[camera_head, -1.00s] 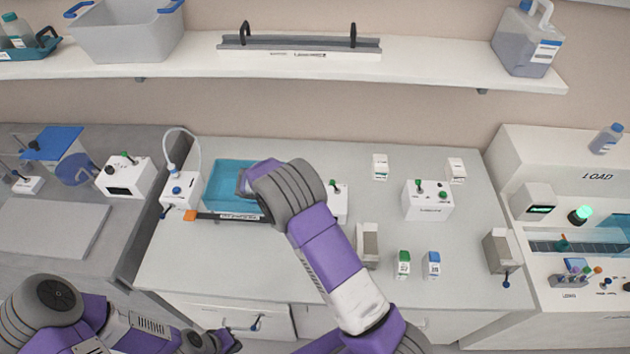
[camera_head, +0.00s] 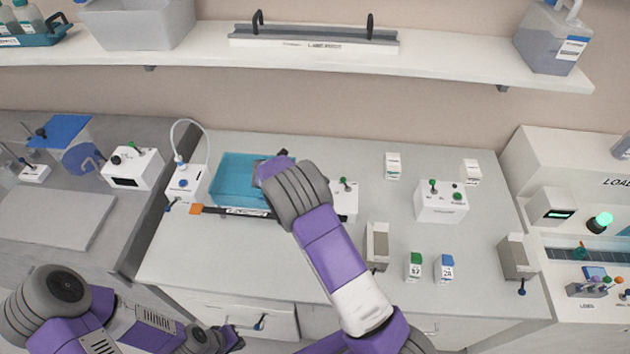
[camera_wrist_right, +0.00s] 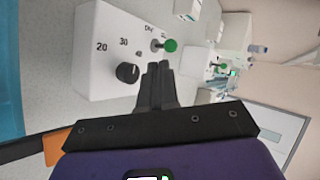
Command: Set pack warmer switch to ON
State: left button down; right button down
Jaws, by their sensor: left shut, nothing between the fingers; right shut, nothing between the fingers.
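A white control box (camera_head: 350,203) with a green-tipped toggle switch (camera_head: 343,181) stands right of the teal bath, partly hidden by my right arm. In the right wrist view the box (camera_wrist_right: 100,45) shows a black dial (camera_wrist_right: 127,73) marked 20 and 30 and the green-tipped toggle (camera_wrist_right: 168,46). I cannot read a warmer name on it. My right gripper (camera_wrist_right: 156,68) is shut and empty, its tips close beside the dial and just below the toggle; contact is unclear. My left gripper (camera_head: 236,338) is shut and empty, low at the front of the bench.
The teal bath (camera_head: 228,178) lies left of the box, with a dark bar (camera_head: 235,211) along its front. A shelf (camera_head: 450,62) runs above the bench.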

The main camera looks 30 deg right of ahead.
aim_at(345, 184)
jog(key=x, duration=0.5)
jog(key=shift+d, duration=0.1)
